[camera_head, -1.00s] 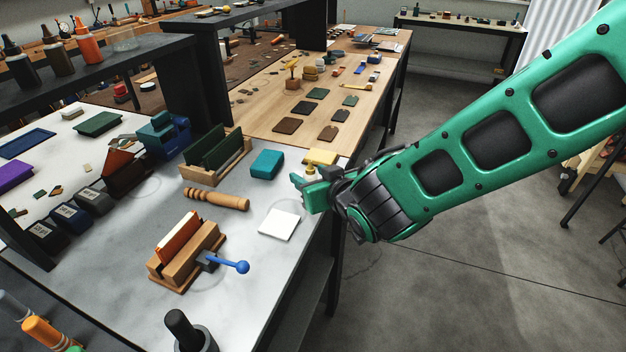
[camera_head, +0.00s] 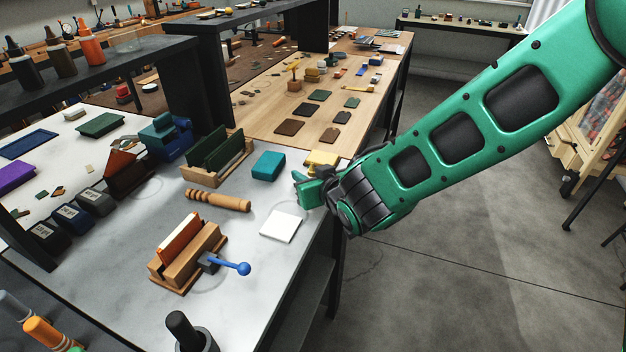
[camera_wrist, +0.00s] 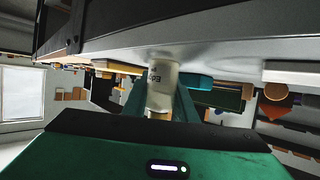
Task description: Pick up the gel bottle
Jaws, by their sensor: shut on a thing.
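The gel bottle (camera_wrist: 162,82), pale cream with dark lettering, is between my gripper's fingers (camera_wrist: 160,105) in the wrist view. My gripper is shut on it. The wrist picture is turned over, with the bench top above and the bottle's base end close to it. I cannot tell whether the base touches the bench. In the head view, my gripper (camera_head: 308,188) is at the right edge of the grey bench, beside a yellow block. The bottle is mostly hidden there by the green fingers and wrist.
On the grey bench (camera_head: 262,262) near my gripper are a white square (camera_head: 281,226), a teal block (camera_head: 268,165) and the yellow block (camera_head: 322,158). Open floor lies right.

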